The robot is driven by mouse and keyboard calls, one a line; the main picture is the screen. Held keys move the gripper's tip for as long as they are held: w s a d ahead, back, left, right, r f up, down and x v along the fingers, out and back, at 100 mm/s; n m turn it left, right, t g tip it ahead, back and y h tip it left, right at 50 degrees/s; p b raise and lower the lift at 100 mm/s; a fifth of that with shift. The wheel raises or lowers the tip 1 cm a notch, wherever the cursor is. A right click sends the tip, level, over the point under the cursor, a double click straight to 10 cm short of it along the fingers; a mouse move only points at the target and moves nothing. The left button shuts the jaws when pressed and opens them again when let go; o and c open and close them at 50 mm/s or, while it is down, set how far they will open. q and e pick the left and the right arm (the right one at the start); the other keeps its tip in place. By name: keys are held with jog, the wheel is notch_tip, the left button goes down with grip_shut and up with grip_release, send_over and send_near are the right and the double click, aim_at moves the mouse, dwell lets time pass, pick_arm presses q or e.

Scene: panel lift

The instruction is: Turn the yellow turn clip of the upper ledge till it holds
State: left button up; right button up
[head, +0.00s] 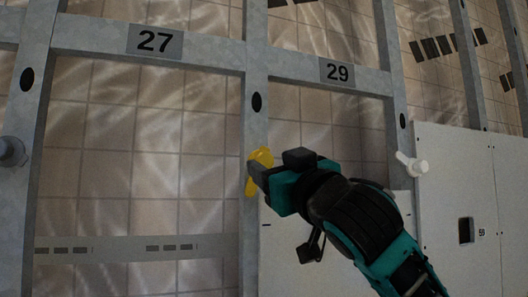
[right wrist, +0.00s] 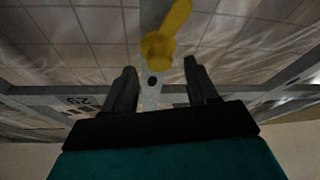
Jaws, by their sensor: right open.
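The yellow turn clip (head: 259,158) is on the grey upright between bays 27 and 29 in the head view. In the right wrist view the yellow clip (right wrist: 160,46) shows a round hub, with its lever slanting up and to the right. My right gripper (head: 254,178) is at the clip and partly covers it in the head view. In the right wrist view my right gripper (right wrist: 160,82) is open, its two fingers apart with the hub just beyond and between their tips. Nothing is between the pads. The upper ledge cannot be made out. My left gripper is not in view.
A grey frame with plates 27 (head: 154,41) and 29 (head: 337,72) surrounds open bays. White panels (head: 455,200) fill the lower right. A white clip (head: 412,164) is on the right upright, and a grey round knob (head: 12,151) at the left edge.

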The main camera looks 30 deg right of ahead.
aim_at(266, 160)
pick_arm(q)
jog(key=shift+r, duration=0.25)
pick_arm(e)
jog(key=shift+x, duration=2.2)
jog(key=shift+p, duration=0.3)
jog(key=c, duration=1)
jog(key=n+p, duration=0.1)
jog(key=n+y+p, duration=0.1)
jog(key=n, duration=0.1)
jog(key=shift+r+y, duration=0.3)
jog(key=shift+f+n+y+p, duration=0.1)
jog(key=shift+n+y+p, duration=0.3)
jog(key=shift+n+p, duration=0.6)
jog(key=shift+f+n, duration=0.15)
jog(key=shift+n, duration=0.35)
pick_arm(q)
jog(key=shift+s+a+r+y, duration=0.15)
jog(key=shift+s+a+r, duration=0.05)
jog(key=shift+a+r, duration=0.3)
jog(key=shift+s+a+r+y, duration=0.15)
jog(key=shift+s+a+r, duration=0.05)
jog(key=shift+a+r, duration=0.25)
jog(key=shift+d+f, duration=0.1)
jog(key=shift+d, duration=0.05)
pick_arm(e)
jog(key=o, duration=1)
jog(key=shift+y, duration=0.4)
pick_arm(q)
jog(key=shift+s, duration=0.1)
